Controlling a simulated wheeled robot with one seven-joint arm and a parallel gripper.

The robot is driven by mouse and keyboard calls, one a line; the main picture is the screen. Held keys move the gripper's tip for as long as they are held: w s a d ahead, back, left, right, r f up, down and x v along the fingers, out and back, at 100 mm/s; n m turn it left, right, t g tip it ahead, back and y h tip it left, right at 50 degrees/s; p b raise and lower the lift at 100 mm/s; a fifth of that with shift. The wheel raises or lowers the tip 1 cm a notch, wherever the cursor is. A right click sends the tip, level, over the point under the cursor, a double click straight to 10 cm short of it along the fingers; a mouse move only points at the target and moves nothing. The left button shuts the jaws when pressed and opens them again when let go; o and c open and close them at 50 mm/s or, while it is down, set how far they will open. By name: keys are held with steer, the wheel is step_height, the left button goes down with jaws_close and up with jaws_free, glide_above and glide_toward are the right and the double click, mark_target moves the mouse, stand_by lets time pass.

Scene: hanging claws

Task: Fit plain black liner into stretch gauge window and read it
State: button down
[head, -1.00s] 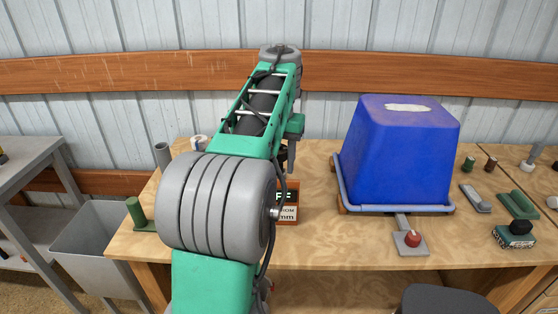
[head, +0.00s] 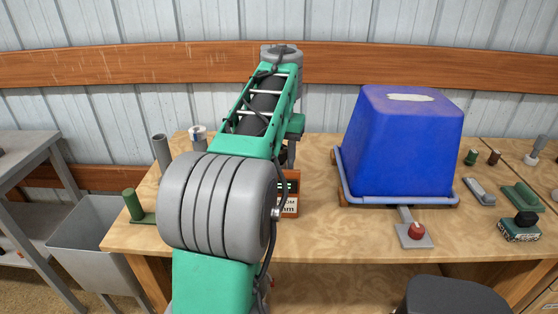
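A small orange-brown box with a dark display and a white label reading "mm" (head: 290,205) stands on the workbench, just right of my arm's big grey joint. It looks like the stretch gauge. My arm covers its left part, and its window cannot be made out. No plain black liner can be picked out. My arm reaches up and over the bench, and a dark grey part of it hangs down behind the green link, above the gauge. My gripper itself is hidden behind the arm, so its grip does not show.
A blue tub (head: 400,145) sits upside down on a tray right of the gauge. A red-knobbed plate (head: 414,236) lies before it. A grey tube (head: 161,152), a metal cylinder (head: 198,135) and a green post (head: 134,206) stand left. Small tools lie right.

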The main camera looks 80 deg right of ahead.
steer(key=shift+f+b, duration=0.5)
steer(key=shift+f, duration=0.1)
steer(key=c, duration=0.7)
jaws_free()
steer(key=shift+r, duration=0.1)
